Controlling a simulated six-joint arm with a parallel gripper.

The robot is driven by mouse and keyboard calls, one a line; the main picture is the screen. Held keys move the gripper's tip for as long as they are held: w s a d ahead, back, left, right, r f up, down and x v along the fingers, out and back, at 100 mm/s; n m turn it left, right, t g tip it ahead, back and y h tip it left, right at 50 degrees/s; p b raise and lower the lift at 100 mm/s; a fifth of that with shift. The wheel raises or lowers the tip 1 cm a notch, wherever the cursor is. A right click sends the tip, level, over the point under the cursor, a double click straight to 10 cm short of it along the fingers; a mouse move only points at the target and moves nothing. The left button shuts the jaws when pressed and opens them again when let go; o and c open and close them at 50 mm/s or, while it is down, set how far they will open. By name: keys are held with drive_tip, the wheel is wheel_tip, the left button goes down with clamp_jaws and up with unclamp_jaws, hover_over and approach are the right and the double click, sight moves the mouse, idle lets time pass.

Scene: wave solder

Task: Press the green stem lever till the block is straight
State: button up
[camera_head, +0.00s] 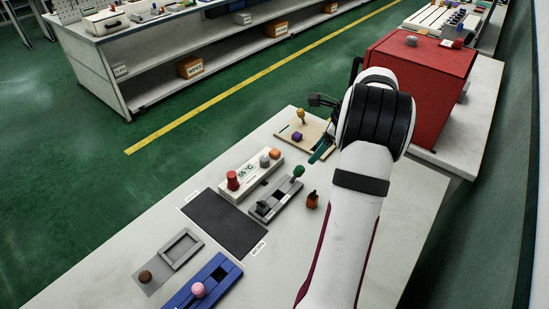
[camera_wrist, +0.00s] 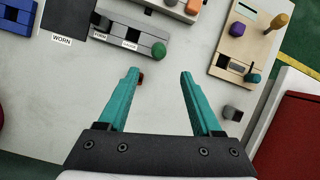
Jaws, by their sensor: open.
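A green round knob (camera_head: 298,171) stands at the right end of a grey slotted fixture (camera_head: 283,194). In the wrist view the green knob (camera_wrist: 159,48) sits just beyond my fingertips, on the right end of the fixture (camera_wrist: 120,39). My gripper (camera_wrist: 160,72) is open and empty, its two teal fingers apart and pointing toward the fixture; neither touches the knob. In the head view my gripper (camera_head: 320,152) is mostly hidden behind my arm. A dark piece (camera_head: 263,208) sits at the fixture's left end; I cannot tell whether it is the block or how it is tilted.
A small orange-brown item (camera_head: 312,199) stands near the fixture, partly behind my left finger in the wrist view. A cream box with knobs (camera_head: 250,174), a wooden board (camera_head: 288,140), a dark mat (camera_head: 222,222) and a blue fixture (camera_head: 205,286) surround it. A red box (camera_head: 425,75) stands behind.

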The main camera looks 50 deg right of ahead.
approach(296, 183)
drive_tip(key=w+f, duration=0.4)
drive_tip(key=shift+f, duration=0.35)
clamp_jaws()
idle(1.0)
